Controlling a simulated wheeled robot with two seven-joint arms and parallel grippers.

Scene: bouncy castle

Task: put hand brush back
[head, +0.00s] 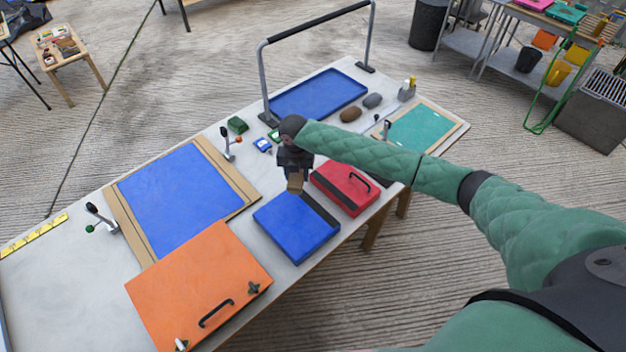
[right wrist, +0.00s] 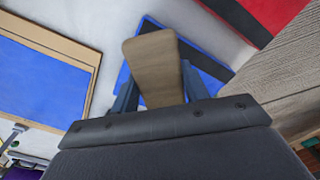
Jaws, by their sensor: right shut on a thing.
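My right gripper (head: 295,175) is shut on a tan wooden block-like piece, taken to be the hand brush (head: 295,183). It points downward over the upper left edge of a flat blue case (head: 290,232) with a dark strip. In the right wrist view the brush (right wrist: 153,65) sits between the two fingers of the gripper (right wrist: 158,92), with blue and dark surfaces behind it. No bristles show. I cannot tell whether the brush touches the case. My left gripper is not in view.
A red case (head: 340,188) lies right of the blue case, an orange case (head: 185,290) lower left. A blue panel on a wooden board (head: 180,197) has clamps beside it. A black-topped rail (head: 318,24) stands over a blue tray (head: 325,93) at the back. A teal panel (head: 420,128) lies right.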

